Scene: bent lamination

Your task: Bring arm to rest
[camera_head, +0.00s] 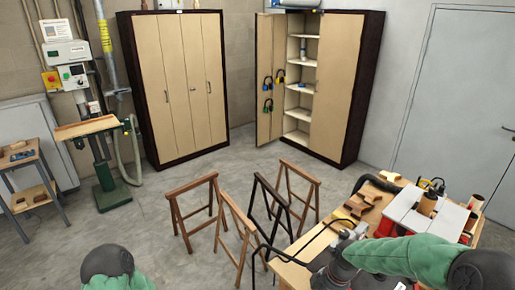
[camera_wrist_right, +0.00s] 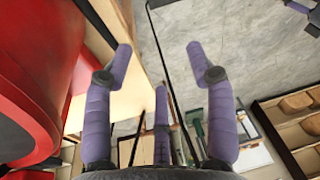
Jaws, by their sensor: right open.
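My right arm, in a green sleeve, reaches in from the lower right of the head view over the workbench (camera_head: 292,272). Its gripper (camera_head: 326,276) is at the bottom edge there, dark and hard to make out. In the right wrist view the right gripper (camera_wrist_right: 160,60) shows purple padded fingers spread apart with nothing between them. The bench edge and grey floor lie beyond the fingers. Of my left arm only a green-sleeved part shows at the lower left of the head view. Its gripper is out of view.
Red machinery (camera_wrist_right: 35,75) fills the left of the wrist view, close to the fingers. The bench carries wooden pieces (camera_head: 357,205) and a red-and-white machine (camera_head: 412,212). Wooden trestles (camera_head: 190,205) stand left of the bench. Open floor (camera_head: 120,222) lies further left.

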